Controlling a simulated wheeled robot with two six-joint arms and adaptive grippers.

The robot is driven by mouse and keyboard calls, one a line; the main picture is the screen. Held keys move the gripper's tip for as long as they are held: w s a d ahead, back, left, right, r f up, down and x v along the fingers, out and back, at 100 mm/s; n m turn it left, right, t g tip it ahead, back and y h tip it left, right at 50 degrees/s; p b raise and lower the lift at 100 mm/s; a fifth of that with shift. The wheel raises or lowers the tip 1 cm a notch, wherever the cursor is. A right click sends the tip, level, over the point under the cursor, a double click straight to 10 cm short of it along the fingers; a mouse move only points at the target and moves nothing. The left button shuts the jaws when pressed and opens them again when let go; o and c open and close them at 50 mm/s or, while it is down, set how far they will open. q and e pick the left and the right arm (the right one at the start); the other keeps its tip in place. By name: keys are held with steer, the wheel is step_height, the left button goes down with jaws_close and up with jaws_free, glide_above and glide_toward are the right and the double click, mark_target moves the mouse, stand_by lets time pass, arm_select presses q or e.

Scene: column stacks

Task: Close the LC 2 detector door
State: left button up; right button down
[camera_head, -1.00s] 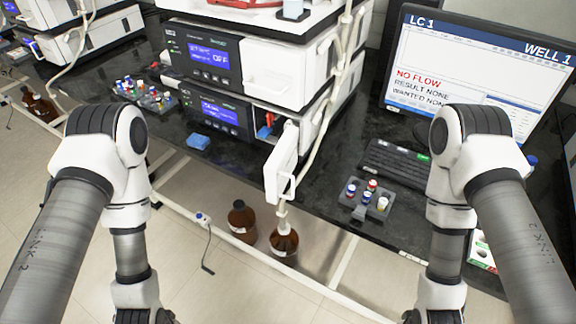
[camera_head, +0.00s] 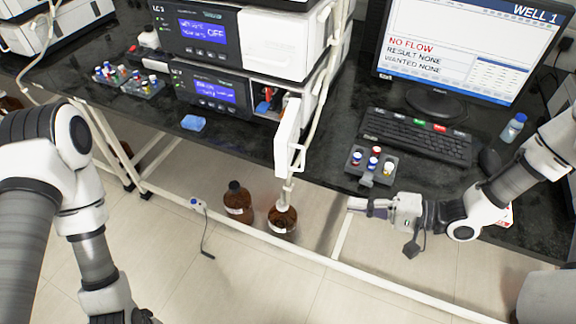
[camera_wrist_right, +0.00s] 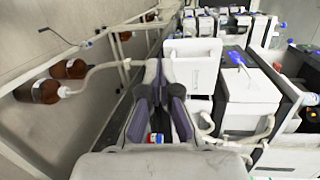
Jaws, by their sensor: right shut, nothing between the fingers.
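The open white detector door (camera_head: 288,136) stands out from the front right of the lower instrument (camera_head: 212,92) in the middle stack, with a handle on its right side. The bay behind it (camera_head: 267,104) shows red and blue parts. My right gripper (camera_head: 352,205) is shut and empty, to the right of and lower than the door, apart from it and pointing left. In the right wrist view its closed fingers (camera_wrist_right: 160,72) are close to the camera, and a white panel that looks like the door (camera_wrist_right: 193,64) lies beyond them. My left gripper is out of frame.
A vial tray (camera_head: 370,165) and keyboard (camera_head: 417,136) lie on the black bench right of the door. Brown bottles (camera_head: 238,202) stand below the bench edge. A white tube (camera_head: 313,120) runs down beside the door. A blue item (camera_head: 193,123) lies on the bench.

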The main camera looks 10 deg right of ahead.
steer(key=w+d+r+t, duration=0.3)
steer(key=d+r, duration=0.1)
steer(key=b+x, duration=0.2)
steer(key=x, duration=1.1)
steer(key=shift+a+m+b, duration=0.3)
steer(key=shift+a+b, duration=0.1)
steer(key=shift+f, duration=0.2)
